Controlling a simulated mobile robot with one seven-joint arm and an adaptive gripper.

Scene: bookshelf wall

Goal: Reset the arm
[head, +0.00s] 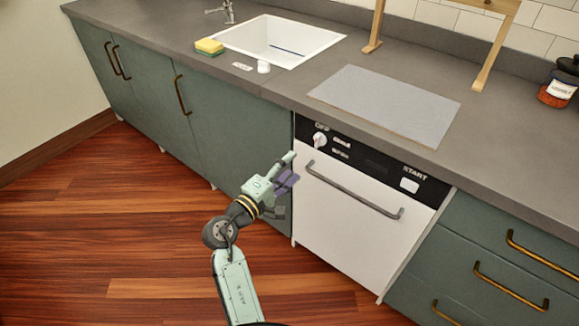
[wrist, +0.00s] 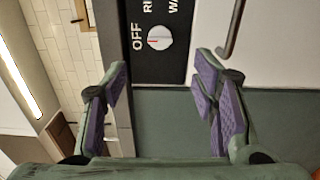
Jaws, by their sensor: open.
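My gripper (head: 288,172) is in front of the dishwasher's left edge in the head view, below the counter. In the wrist view my gripper (wrist: 160,95) has its two purple-padded fingers spread wide with nothing between them. The white dishwasher (head: 345,205) is closed, with a black control panel and a grey handle. Its white dial (head: 320,140) is near the panel's left end; in the wrist view the dial (wrist: 160,38) shows beyond the fingertips, next to the word OFF. The gripper appears apart from the dishwasher, though the exact gap is hard to tell.
The grey counter (head: 280,88) runs above green cabinets (head: 235,130). On it are a sink (head: 275,38), a yellow sponge (head: 209,46), a grey mat (head: 385,103), a wooden stand (head: 490,55) and a dark-lidded jar (head: 558,88). The wooden floor (head: 100,240) at left is clear.

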